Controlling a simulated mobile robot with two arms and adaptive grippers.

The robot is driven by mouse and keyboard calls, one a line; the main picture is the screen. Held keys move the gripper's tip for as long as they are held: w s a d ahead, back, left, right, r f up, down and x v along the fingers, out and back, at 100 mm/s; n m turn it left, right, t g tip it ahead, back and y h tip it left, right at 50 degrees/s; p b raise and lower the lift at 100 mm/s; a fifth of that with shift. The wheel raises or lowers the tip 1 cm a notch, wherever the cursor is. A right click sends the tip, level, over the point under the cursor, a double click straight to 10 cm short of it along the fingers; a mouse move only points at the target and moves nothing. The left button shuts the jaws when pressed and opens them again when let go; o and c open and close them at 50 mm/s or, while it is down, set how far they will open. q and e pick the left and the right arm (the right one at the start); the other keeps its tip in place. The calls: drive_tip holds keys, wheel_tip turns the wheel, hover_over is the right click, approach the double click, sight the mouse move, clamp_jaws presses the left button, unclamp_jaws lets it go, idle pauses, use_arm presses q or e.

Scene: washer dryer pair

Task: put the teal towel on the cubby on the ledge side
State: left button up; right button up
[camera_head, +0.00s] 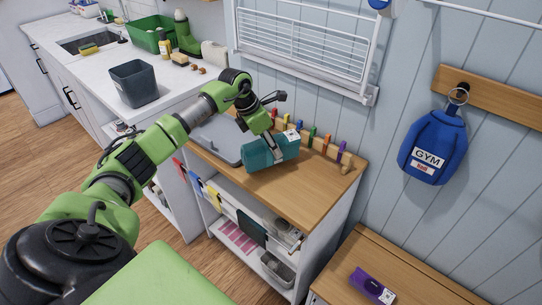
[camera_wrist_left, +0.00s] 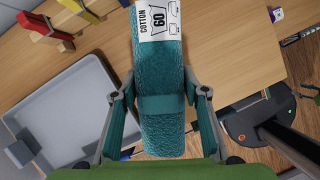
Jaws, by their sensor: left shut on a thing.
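The teal towel (camera_head: 258,154) is a rolled bundle with a white label reading "COTTON 60", clear in the left wrist view (camera_wrist_left: 155,75). My left gripper (camera_head: 274,150) is shut on it, with a finger on each side of the roll in the left wrist view (camera_wrist_left: 160,100). The towel is over the wooden top of the cubby (camera_head: 318,180), near its middle. I cannot tell whether it touches the top. The cubby is white with open shelves below.
A grey tray (camera_head: 217,142) lies on the cubby top left of the towel. Several coloured pegs (camera_head: 326,143) line the back edge. The front right of the top is clear. A lower wooden bench (camera_head: 375,262) with a purple item (camera_head: 368,284) is at the right.

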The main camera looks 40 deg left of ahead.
sight(271, 153)
use_arm(q)
wheel_tip(271, 153, down, 3)
drive_tip(key=shift+f+b, duration=0.1)
drive_tip(key=shift+b, duration=0.6)
drive_tip(key=o, duration=0.9)
drive_tip(key=shift+f, duration=0.1)
drive_tip(key=o, duration=0.5)
drive_tip(key=shift+c, duration=0.2)
